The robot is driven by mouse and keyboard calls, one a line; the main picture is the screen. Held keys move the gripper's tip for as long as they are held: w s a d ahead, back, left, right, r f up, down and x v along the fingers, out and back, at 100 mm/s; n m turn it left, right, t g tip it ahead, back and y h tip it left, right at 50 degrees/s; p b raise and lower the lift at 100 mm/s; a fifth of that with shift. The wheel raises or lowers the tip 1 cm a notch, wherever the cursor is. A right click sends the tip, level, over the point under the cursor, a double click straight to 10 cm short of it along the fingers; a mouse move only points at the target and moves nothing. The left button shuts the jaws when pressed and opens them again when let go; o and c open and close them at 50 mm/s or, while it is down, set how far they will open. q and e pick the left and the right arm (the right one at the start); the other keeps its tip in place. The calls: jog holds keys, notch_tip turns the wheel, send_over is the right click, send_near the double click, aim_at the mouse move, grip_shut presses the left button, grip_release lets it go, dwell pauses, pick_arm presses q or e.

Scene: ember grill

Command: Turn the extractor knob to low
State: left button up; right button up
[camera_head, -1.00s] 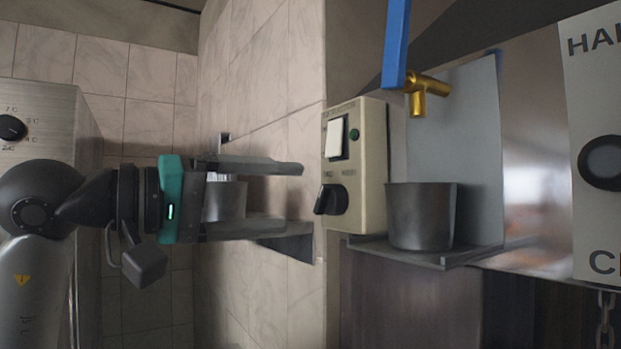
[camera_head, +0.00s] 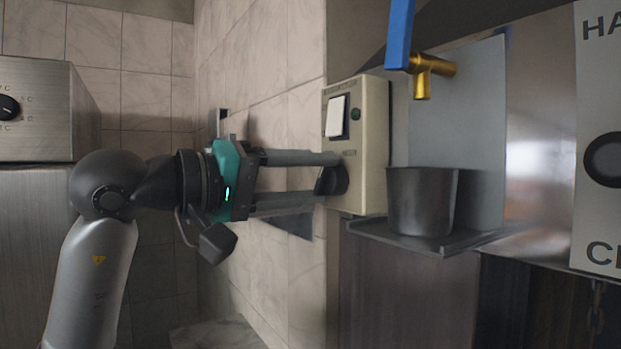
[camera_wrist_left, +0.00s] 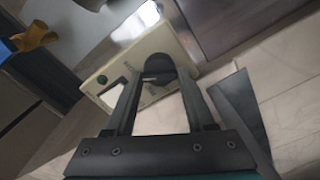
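The extractor control box (camera_head: 373,140) is cream, fixed at the wall corner, with a white rocker switch and a small green button above a black knob (camera_head: 333,180). My left gripper (camera_head: 331,178) reaches it from the left. Its two grey fingers are apart, with their tips above and below the knob. In the left wrist view the knob (camera_wrist_left: 159,68) sits between the fingertips, with a pale mark near its edge. I cannot tell whether the fingers press on it. The knob's setting is partly hidden by the fingers. My right gripper is not in view.
A dark metal pot (camera_head: 422,202) stands on a small shelf (camera_head: 420,240) right of the box, under a brass fitting (camera_head: 432,72) with a blue handle. A steel cabinet with a knob (camera_head: 8,107) is at the far left. A tiled wall runs behind my gripper.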

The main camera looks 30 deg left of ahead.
pick_arm(q)
grip_shut()
